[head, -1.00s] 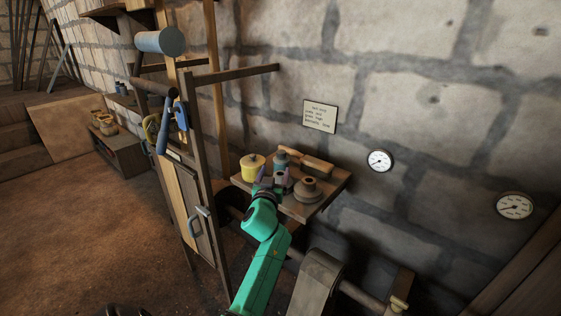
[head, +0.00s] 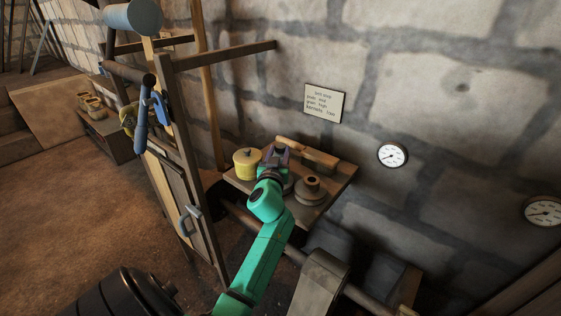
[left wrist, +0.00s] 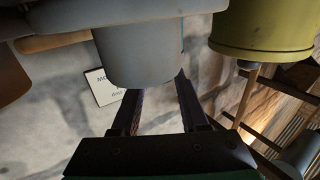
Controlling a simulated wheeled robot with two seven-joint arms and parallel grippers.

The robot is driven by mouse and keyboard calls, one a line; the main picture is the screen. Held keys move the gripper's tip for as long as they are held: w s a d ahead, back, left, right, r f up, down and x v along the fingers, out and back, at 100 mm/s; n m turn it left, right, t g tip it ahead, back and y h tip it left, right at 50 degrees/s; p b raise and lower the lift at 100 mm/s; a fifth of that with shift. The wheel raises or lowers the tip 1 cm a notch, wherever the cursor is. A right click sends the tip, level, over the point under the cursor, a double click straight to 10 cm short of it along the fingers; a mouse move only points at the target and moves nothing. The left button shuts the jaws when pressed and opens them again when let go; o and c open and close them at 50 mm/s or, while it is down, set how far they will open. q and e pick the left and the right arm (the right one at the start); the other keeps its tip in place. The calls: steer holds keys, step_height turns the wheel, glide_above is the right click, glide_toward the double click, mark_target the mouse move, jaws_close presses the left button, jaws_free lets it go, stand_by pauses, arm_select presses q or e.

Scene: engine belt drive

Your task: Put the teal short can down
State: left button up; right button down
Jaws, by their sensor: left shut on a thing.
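The teal short can (left wrist: 142,48) looks grey-blue in the left wrist view, where it stands between the two dark fingers. My left gripper (head: 276,152) is shut on it over the small wooden shelf (head: 313,221). In the head view the gripper hides most of the can. I cannot tell whether the can's base touches the shelf. A yellow can (head: 247,164) stands just left of the gripper, and it also shows at the upper right in the left wrist view (left wrist: 262,30). My right gripper is not in view.
A brown stepped round part (head: 311,190) sits on the shelf right of the gripper. A wooden block (head: 320,158) lies toward the wall. A wooden frame with a cabinet door (head: 186,195) stands left. The stone wall carries a sign (head: 324,103) and gauges (head: 392,155).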

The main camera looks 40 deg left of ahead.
arm_select(q)
steer(key=shift+w+a+f, duration=0.1)
steer(key=shift+a+f, duration=0.05)
steer(key=shift+a, duration=0.05)
jaws_close()
